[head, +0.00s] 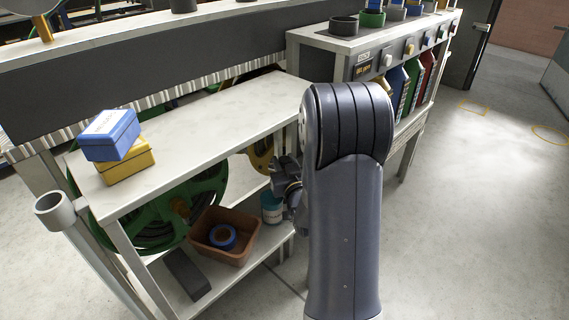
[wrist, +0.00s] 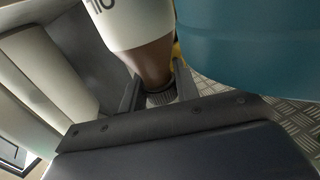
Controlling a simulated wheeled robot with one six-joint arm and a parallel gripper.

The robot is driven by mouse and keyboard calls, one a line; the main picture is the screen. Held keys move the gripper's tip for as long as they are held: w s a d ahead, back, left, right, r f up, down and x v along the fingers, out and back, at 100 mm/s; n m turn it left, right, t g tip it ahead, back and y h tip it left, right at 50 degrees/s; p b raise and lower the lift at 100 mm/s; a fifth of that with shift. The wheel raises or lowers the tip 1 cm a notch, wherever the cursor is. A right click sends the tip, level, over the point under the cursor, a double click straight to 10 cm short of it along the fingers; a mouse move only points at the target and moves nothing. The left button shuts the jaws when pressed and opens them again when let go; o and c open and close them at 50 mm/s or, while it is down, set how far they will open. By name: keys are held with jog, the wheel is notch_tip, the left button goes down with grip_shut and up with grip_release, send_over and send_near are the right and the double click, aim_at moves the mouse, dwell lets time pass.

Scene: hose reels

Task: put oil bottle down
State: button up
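The oil bottle (wrist: 143,28) is brown with a white label lettered in black, partly cut off by the top edge of the wrist view. Its neck and dark ribbed cap sit between the two fingers of my gripper (wrist: 160,92), which appears shut on the neck. In the head view my gripper (head: 287,180) is beside the front of the bench, above the lower shelf (head: 208,293). The bottle is hidden there behind my arm. Whether its base touches a surface cannot be told.
A teal can (head: 271,209) stands on the lower shelf; it looms close beside the bottle in the wrist view (wrist: 255,40). A brown bin (head: 226,254) with a blue roll is left of it. Blue (head: 110,136) and yellow (head: 127,167) boxes are stacked on the otherwise clear benchtop (head: 215,115).

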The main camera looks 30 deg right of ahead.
jog(key=o, duration=0.4)
jog(key=shift+r+p, duration=0.2)
jog(key=shift+p, duration=0.1)
jog(key=s, duration=0.4)
jog(key=s+a, duration=0.1)
jog(key=s, duration=0.3)
jog(key=s+a, duration=0.1)
jog(key=s, duration=0.2)
jog(key=shift+s, duration=0.4)
jog(key=shift+w, duration=0.15)
jog(key=w, duration=0.4)
jog(key=w+d, duration=0.1)
jog(key=w, duration=0.3)
jog(key=w+d, duration=0.1)
jog(key=w, duration=0.3)
jog(key=shift+f+b, duration=0.3)
jog(key=shift+b, duration=0.05)
jog(key=shift+s+r+p, duration=0.15)
jog(key=shift+r+p, duration=0.35)
jog(key=shift+r, duration=0.5)
jog(key=shift+s+r+p, duration=0.1)
jog(key=shift+r+p, duration=0.4)
jog(key=shift+r, duration=0.5)
